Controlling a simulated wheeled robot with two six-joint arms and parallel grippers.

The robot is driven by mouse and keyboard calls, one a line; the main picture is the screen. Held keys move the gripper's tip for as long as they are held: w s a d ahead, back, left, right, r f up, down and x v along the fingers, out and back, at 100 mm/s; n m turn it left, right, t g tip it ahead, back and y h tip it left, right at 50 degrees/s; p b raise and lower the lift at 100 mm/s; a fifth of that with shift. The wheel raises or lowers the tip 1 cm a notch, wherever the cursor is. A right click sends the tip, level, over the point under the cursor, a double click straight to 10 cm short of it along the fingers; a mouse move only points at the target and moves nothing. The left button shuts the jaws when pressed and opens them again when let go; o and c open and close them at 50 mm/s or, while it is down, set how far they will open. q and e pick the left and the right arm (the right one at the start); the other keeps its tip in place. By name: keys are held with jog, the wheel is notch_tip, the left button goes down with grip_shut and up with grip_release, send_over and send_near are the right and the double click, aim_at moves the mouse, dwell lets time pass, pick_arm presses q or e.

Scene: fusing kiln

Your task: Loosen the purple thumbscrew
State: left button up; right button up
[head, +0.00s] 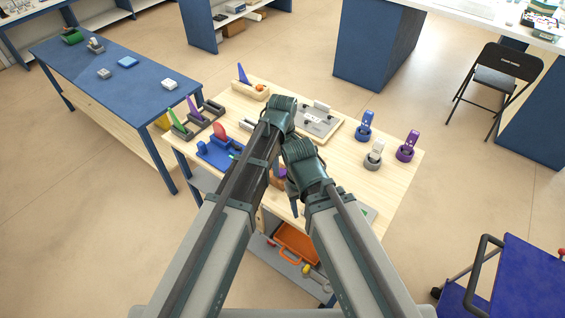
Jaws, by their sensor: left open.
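A purple piece with a round base and an upright flat tab (405,152) stands near the right edge of the light wood table; it looks like the purple thumbscrew, but I cannot be sure. My two arms reach over the middle of the table and bend down there. My left gripper (294,203) shows only in part between the arms, low by the front of the table. It is open, well to the left of the purple piece and apart from it. My right gripper is hidden behind its own arm.
A blue piece (365,126) and a grey piece (373,156) of like shape stand beside the purple one. A blue fixture (214,153) and a rack with coloured fins (197,126) are at the left. An orange tray (297,246) is on the lower shelf.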

aim_at(282, 172)
pick_arm(q)
notch_tip(282, 172, up, 11)
jog(key=p, duration=0.9)
jog(key=shift+f+p, duration=0.2)
jog(key=shift+p, duration=0.1)
jog(key=s+a+m, duration=0.5)
jog(key=a, duration=0.3)
jog(key=s+a+m, duration=0.5)
jog(key=a+m, duration=0.1)
jog(key=a, duration=0.3)
jog(key=s+d+f+m+y+b, duration=0.1)
jog(key=s+d+f+m+b, duration=0.2)
jog(key=d, duration=0.8)
jog(key=s+f+b, duration=0.2)
jog(key=s, duration=0.1)
jog(key=shift+s+m, duration=0.15)
jog(key=shift+m, duration=0.25)
dwell(1.1)
